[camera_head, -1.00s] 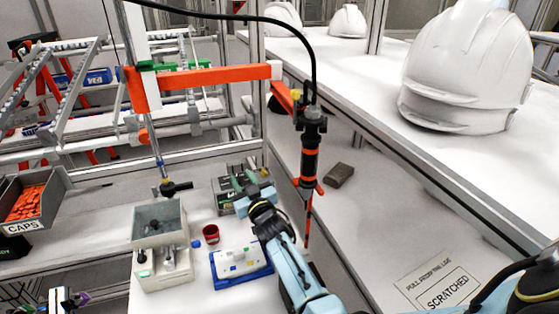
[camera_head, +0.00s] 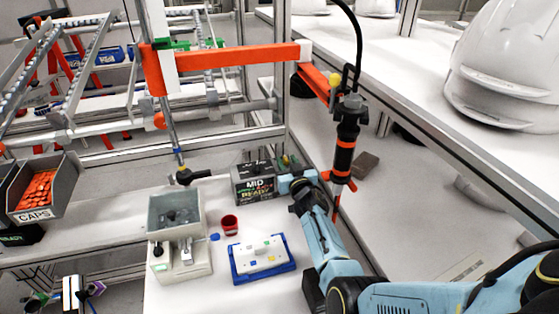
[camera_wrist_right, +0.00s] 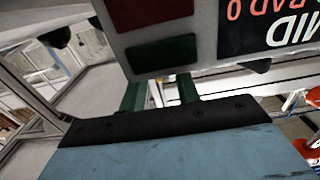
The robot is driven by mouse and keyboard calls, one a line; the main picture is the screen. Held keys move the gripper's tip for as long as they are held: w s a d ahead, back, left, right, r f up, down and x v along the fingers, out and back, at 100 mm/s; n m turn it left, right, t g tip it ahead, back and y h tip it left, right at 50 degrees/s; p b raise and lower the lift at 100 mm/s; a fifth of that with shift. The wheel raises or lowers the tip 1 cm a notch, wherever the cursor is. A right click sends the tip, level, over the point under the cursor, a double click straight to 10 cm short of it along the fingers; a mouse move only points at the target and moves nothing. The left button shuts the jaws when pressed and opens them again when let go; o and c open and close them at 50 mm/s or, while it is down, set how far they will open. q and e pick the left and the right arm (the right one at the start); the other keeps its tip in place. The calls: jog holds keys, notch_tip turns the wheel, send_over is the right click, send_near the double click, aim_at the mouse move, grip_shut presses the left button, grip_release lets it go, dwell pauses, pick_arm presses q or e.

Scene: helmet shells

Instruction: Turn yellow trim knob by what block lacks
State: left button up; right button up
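The yellow knob (camera_head: 334,79) sits on the orange arm beside the hanging black-and-orange driver (camera_head: 346,140). A white block (camera_head: 262,253) with small coloured marks lies in a blue tray (camera_head: 236,275) on the bench; the marks are too small to read fully. My right gripper (camera_head: 290,164) is at the right end of a dark grey box (camera_head: 254,185) labelled MID, below and left of the knob. In the right wrist view, its two green fingers (camera_wrist_right: 160,94) are apart with nothing seen between them. The box face (camera_wrist_right: 204,60) with red and green patches is close beyond them. My left gripper is out of view.
A red cup (camera_head: 229,225) and a grey machine with an open hopper (camera_head: 178,235) stand left of the tray. A CAPS bin (camera_head: 62,190) is at the far left. White helmets (camera_head: 510,65) stand on the right shelf. A brown block (camera_head: 366,164) lies behind the driver.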

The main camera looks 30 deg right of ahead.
jog(key=shift+w+d, duration=0.15)
jog(key=shift+w, duration=0.25)
jog(key=shift+s+r, duration=0.1)
grip_shut()
jog(key=m+h+b, duration=0.1)
jog(key=h+b, duration=0.1)
jog(key=shift+b, duration=0.4)
jog(key=shift+m+g+b, duration=0.3)
jog(key=shift+g+b, duration=0.1)
